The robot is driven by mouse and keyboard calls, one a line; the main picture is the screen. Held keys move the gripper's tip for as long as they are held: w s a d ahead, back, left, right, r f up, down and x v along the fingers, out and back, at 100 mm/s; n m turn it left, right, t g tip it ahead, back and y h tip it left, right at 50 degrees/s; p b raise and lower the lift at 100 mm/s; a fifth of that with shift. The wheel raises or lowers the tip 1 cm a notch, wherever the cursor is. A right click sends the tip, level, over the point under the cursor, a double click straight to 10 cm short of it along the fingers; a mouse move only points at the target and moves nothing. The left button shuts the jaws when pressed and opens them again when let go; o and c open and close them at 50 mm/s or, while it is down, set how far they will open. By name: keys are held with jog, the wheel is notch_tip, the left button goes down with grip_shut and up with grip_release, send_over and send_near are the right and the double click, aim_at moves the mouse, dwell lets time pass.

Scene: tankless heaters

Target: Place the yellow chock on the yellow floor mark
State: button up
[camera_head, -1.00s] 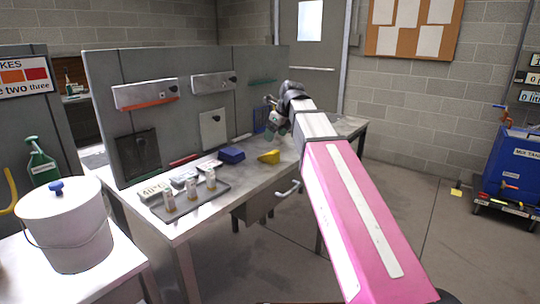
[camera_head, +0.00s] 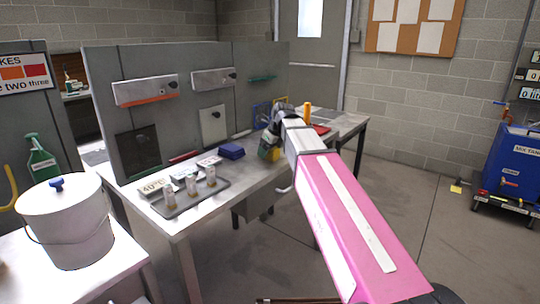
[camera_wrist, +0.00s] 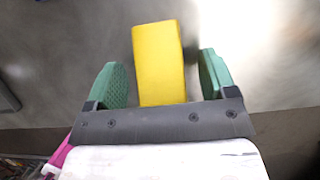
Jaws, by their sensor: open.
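The yellow chock (camera_wrist: 160,62) is between the two green fingers of my gripper (camera_wrist: 164,80) in the wrist view. A gap shows on each side of it, so the fingers are open around it and not closed on it. In the head view my gripper (camera_head: 267,150) is low over the workbench, and the chock (camera_head: 273,154) is mostly hidden by it. A small yellow patch (camera_head: 456,188) on the floor at the right, near the wall, looks like the yellow floor mark.
A blue box (camera_head: 231,152) and a grey tray (camera_head: 200,198) with several small vials are on the bench (camera_head: 181,221), left of my gripper. A grey panel (camera_head: 190,125) stands behind. A blue tank cart (camera_head: 514,165) stands at right. Open floor lies between bench and cart.

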jog(key=shift+w+a+f, duration=0.15)
jog(key=shift+f, duration=0.25)
jog(key=c, duration=1.1)
jog(key=shift+r, duration=0.1)
